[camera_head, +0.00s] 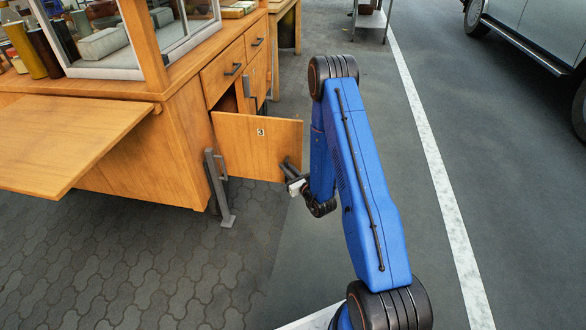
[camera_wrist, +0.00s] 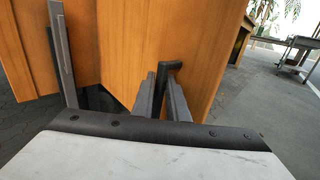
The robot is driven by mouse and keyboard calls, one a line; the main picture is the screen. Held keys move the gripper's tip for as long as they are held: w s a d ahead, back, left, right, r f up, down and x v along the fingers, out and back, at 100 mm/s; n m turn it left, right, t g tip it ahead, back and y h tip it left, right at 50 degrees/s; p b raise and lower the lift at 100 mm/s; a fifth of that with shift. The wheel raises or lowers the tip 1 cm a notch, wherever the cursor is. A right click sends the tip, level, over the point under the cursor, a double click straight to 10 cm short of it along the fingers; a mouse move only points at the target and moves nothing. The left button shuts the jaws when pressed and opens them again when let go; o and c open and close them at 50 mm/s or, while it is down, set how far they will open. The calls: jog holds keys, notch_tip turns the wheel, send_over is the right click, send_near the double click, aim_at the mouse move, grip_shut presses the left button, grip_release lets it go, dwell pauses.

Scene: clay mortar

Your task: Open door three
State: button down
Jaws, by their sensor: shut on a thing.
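Door three is a wooden panel (camera_head: 250,146) with a small "3" label, low on the wooden cabinet (camera_head: 180,150). It stands swung out from the cabinet, with a dark opening beside it. My gripper (camera_head: 288,172) is at the door's outer right edge. In the wrist view my gripper's fingers (camera_wrist: 162,98) are closed around the door's dark handle (camera_wrist: 173,68). The door panel (camera_wrist: 150,45) fills the middle of that view. The handle is small and partly hidden in the head view.
Drawers with dark handles (camera_head: 233,69) sit above the door. A grey metal leg (camera_head: 216,188) stands by the cabinet corner. A wooden flap (camera_head: 70,140) sticks out at left. Paving is clear in front. A parked vehicle (camera_head: 540,40) and a cart (camera_wrist: 300,50) stand farther off.

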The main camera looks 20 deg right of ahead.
jog(key=shift+a+r, duration=0.1)
jog(key=shift+a, duration=0.25)
jog(key=c, duration=1.8)
grip_release()
jog(key=shift+w+a, duration=0.1)
jog(key=shift+a, duration=0.05)
jog(key=shift+d, duration=0.4)
jog(key=shift+s, duration=0.25)
